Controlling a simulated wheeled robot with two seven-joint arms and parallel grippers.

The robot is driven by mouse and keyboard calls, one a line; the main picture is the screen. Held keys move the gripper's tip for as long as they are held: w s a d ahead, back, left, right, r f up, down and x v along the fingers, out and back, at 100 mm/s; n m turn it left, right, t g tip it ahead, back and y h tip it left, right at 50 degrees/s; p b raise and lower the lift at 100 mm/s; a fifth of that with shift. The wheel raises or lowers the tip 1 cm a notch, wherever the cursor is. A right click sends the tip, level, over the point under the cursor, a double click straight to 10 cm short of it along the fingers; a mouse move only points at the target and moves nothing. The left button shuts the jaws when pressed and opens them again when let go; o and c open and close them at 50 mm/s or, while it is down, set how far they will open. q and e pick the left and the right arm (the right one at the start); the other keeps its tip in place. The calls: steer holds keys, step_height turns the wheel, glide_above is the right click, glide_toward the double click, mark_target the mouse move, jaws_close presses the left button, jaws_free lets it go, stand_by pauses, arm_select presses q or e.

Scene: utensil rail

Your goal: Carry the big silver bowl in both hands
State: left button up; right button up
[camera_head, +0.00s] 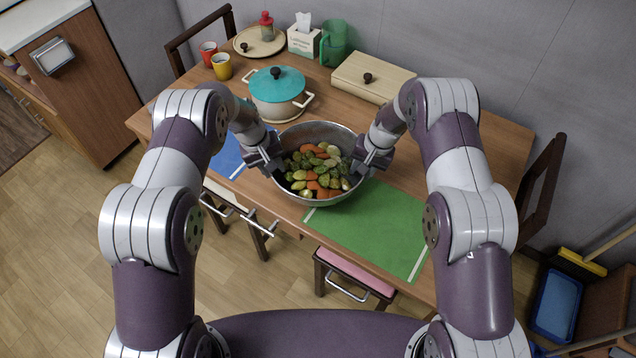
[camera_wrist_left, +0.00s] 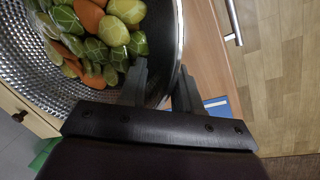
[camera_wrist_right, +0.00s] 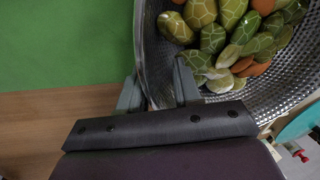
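The big silver bowl (camera_head: 341,133), full of mixed vegetables (camera_head: 318,170), is upright at the table's front between a blue mat and a green mat. I cannot tell whether its base touches the table. My left gripper (camera_head: 265,163) is at its left rim. In the left wrist view, the left gripper's fingers (camera_wrist_left: 160,88) stand apart, one inside the bowl and one outside. My right gripper (camera_head: 371,162) is at the opposite rim. In the right wrist view, its fingers (camera_wrist_right: 157,90) also straddle the rim, with a visible gap.
A turquoise-lidded pot (camera_head: 277,93) stands close behind the bowl. A wooden box (camera_head: 372,78), green jug (camera_head: 333,43), tissue box (camera_head: 304,41) and cups (camera_head: 221,67) are farther back. The green mat (camera_head: 378,225) is bare.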

arm_select(q)
steer(key=shift+r, duration=0.1)
arm_select(e)
steer(key=shift+r, duration=0.3)
arm_select(q)
steer(key=v, duration=1.1)
steer(key=shift+a+r, duration=0.15)
steer(key=shift+r, duration=0.25)
arm_select(e)
steer(key=v, duration=1.1)
steer(key=shift+r, duration=0.2)
steer(key=shift+d, duration=0.1)
